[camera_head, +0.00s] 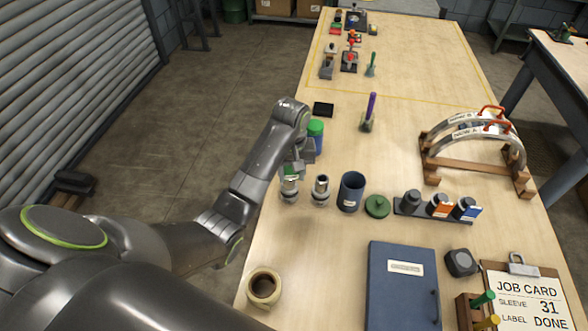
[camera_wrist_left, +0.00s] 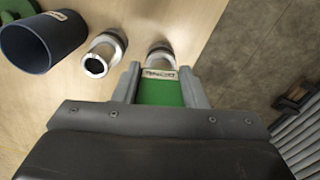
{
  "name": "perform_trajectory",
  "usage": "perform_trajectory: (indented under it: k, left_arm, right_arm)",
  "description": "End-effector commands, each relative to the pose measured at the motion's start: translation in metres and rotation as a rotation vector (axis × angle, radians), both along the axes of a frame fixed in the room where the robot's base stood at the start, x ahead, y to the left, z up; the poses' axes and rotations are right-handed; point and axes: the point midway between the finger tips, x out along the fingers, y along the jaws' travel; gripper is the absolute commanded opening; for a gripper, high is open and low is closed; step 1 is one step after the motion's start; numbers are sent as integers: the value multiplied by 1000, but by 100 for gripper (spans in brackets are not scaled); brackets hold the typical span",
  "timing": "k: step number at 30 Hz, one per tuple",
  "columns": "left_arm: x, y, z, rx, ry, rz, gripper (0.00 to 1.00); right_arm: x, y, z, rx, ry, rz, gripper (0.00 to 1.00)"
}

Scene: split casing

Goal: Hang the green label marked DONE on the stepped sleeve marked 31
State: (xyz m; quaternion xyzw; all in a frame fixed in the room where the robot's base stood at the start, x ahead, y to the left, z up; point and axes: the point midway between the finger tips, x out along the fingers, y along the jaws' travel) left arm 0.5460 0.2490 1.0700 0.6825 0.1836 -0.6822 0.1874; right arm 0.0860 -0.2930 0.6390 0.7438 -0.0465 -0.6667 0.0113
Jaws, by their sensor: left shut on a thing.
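My left gripper (camera_head: 297,167) is shut on a green label (camera_wrist_left: 162,93), whose pale top strip has writing too small to read. The label also shows in the head view (camera_head: 291,172), at the top of the left one of two silver stepped sleeves (camera_head: 289,191). In the left wrist view that sleeve (camera_wrist_left: 160,54) is partly hidden behind the label; I cannot tell whether they touch. The other sleeve (camera_head: 321,191) stands upright to its right and shows its open end in the wrist view (camera_wrist_left: 101,58). No number is readable on either sleeve. My right gripper is not in view.
A dark blue cup (camera_head: 351,192) stands right of the sleeves, with a green lid (camera_head: 377,206) beside it. A green-topped blue container (camera_head: 316,136) is just behind my gripper. The job card (camera_head: 526,299) reads sleeve 31, label DONE. A tape roll (camera_head: 264,287) lies in front.

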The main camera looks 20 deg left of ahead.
Motion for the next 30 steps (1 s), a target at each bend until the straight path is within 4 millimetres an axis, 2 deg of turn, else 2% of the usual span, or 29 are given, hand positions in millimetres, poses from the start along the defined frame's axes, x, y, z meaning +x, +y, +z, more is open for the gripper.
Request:
perform_trajectory:
  k: [5, 16, 30]
  left_arm:
    - [-1, -1, -4, -2, -1, -4, 13]
    - [-1, 0, -29, 0, 2, -2, 13]
    - [-1, 0, -39, -1, 1, -3, 13]
  right_arm:
    - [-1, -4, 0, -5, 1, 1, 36]
    - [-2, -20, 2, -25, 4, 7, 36]
    - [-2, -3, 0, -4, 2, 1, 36]
